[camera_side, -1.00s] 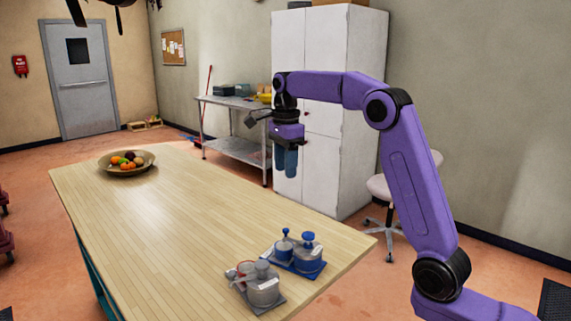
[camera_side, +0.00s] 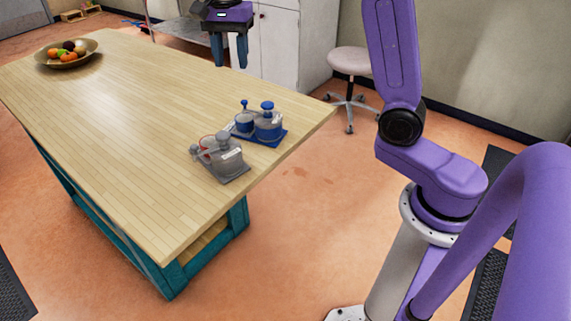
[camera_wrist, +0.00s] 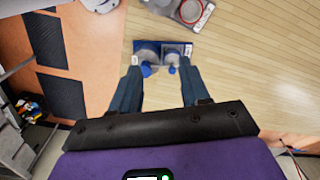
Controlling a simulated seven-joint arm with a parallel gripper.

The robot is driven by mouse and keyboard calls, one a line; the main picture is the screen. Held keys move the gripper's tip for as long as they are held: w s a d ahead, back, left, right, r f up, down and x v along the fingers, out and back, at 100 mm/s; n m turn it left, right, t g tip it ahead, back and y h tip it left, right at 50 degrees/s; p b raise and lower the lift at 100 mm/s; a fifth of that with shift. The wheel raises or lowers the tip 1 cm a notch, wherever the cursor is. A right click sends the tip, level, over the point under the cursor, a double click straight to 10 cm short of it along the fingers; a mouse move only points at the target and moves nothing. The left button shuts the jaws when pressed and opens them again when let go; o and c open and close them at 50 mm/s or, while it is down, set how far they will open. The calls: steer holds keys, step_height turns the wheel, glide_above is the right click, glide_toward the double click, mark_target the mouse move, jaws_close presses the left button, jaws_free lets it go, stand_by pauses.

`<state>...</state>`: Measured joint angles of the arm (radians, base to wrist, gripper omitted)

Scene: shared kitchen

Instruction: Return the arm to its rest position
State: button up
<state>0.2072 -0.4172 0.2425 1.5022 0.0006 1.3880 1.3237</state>
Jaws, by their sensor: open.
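My gripper (camera_side: 230,60) is open and empty, its two blue fingers pointing down, high near the table's far right edge. It also shows in the wrist view (camera_wrist: 160,76), fingers apart with nothing between them. A blue tray (camera_side: 272,141) stands on the wooden table (camera_side: 140,110) near its right corner. It holds two blue-topped containers (camera_side: 268,127). In the wrist view the blue tray (camera_wrist: 164,63) lies beyond the fingertips, apart from them. A grey tray (camera_side: 237,177) with grey lidded containers (camera_side: 227,163) stands beside it, nearer the side camera.
A bowl of fruit (camera_side: 84,49) stands at the table's far left. A stool (camera_side: 350,60) and a white cabinet (camera_side: 290,45) stand behind the table. The middle of the tabletop is clear. Dark mats (camera_side: 487,285) lie on the floor at right.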

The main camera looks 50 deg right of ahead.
steer(key=s+a+f+n, duration=0.2)
steer(key=s+a+n, duration=0.2)
steer(key=s+n, duration=0.35)
steer(key=s+d+f+n, duration=0.1)
steer(key=s+f+n, duration=0.2)
steer(key=s+n, duration=0.3)
steer(key=s+d+f+n, duration=0.1)
steer(key=s+f+n, duration=0.1)
steer(key=s+n, duration=0.4)
steer(key=s+d+f+n, duration=0.1)
steer(key=s+f+n, duration=0.2)
steer(key=s, duration=1)
steer(key=n, duration=0.3)
steer(key=shift+d+f, duration=0.3)
steer(key=shift+f, duration=0.05)
